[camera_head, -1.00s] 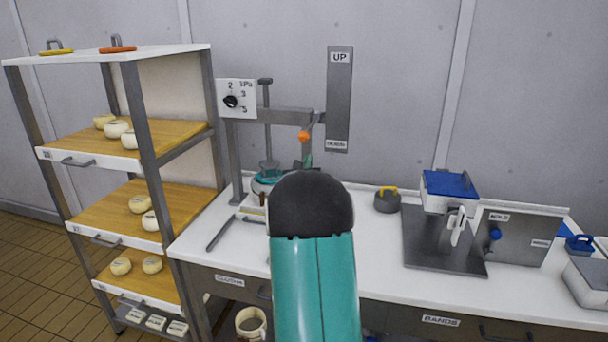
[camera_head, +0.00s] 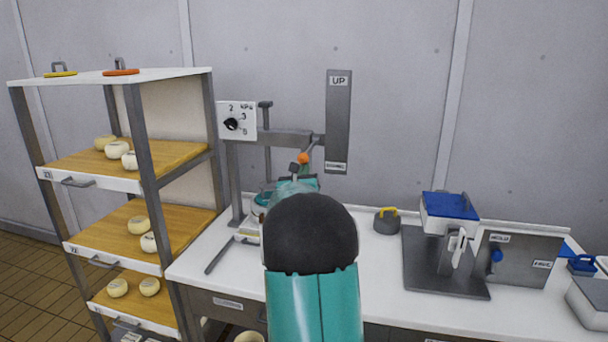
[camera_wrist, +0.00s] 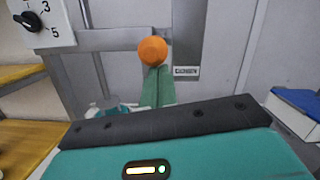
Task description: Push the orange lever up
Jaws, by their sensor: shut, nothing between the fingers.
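The orange lever's round knob (camera_head: 303,158) hangs low, below the end of the grey crossbar and left of an upright grey plate (camera_head: 338,120) marked UP. The knob is large in the wrist view (camera_wrist: 152,50). My gripper (camera_wrist: 157,78) is shut and empty, its green fingers just below the knob. The fingertips overlap the knob's lower edge in the wrist view; I cannot tell whether they touch it. In the head view my own arm hides most of the gripper.
A white panel with a dial (camera_head: 231,124) is left of the crossbar. A shelf rack with pale cheeses (camera_head: 130,160) stands at the left. On the counter (camera_head: 375,255) are a dark weight with a yellow handle (camera_head: 387,221) and a blue-topped device (camera_head: 449,205) to the right.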

